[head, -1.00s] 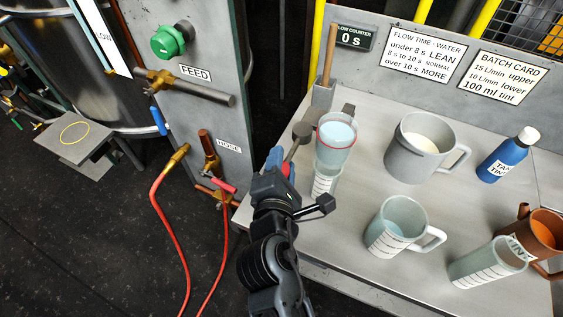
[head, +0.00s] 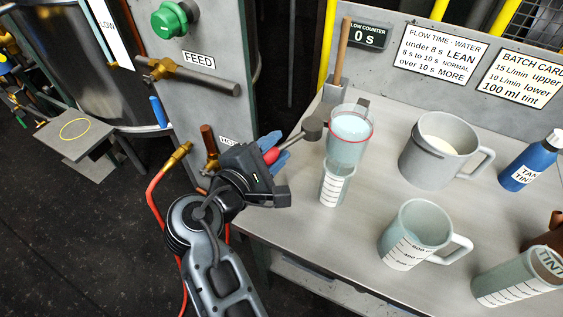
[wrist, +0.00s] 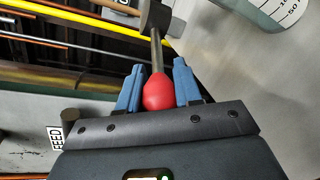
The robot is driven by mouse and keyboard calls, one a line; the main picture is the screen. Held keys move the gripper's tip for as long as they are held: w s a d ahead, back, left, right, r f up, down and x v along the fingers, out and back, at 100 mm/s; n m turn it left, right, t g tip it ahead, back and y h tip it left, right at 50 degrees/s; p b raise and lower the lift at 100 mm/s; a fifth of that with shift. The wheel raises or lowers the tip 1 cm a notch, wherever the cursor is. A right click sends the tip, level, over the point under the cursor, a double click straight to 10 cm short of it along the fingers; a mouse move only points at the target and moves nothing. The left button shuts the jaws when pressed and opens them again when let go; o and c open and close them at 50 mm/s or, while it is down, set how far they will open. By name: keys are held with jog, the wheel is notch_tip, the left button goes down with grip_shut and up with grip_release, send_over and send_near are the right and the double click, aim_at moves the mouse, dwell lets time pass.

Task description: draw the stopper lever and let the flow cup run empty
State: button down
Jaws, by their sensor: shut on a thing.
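My gripper (head: 276,150) has its blue fingers shut on the red knob (wrist: 158,92) of the stopper lever (head: 294,139), at the left of the flow cup. The lever's grey rod runs from the knob to a dark block beside the cup. The flow cup (head: 349,146) has a red rim and holds pale blue liquid. A clear graduated beaker (head: 335,188) stands below it; I cannot tell whether anything is in it. The flow counter (head: 366,34) reads 0 s.
A grey mug of pale liquid (head: 414,165), a graduated jug (head: 405,245), a blue bottle (head: 530,170) and a tint beaker (head: 515,287) stand on the bench to the right. A red hose (head: 152,212) and the feed panel (head: 190,110) are on the left.

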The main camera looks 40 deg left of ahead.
jog(key=shift+w+a+f+m+h+b, duration=0.15)
jog(key=shift+a+m+h+b, duration=0.2)
jog(key=shift+m+h, duration=0.3)
jog(key=shift+w+a+r+m+h+b, duration=0.15)
jog(key=shift+a+m+h+b, duration=0.25)
jog(key=shift+h, duration=0.5)
jog(key=shift+w+a+f+m+h+b, duration=0.2)
jog(key=shift+a+m+h, duration=0.35)
jog(key=shift+h, duration=0.2)
jog(key=c, duration=1.1)
grip_release()
jog(key=shift+a, duration=0.1)
jog(key=o, duration=0.3)
jog(key=shift+r, duration=0.1)
jog(key=shift+v, duration=3.9)
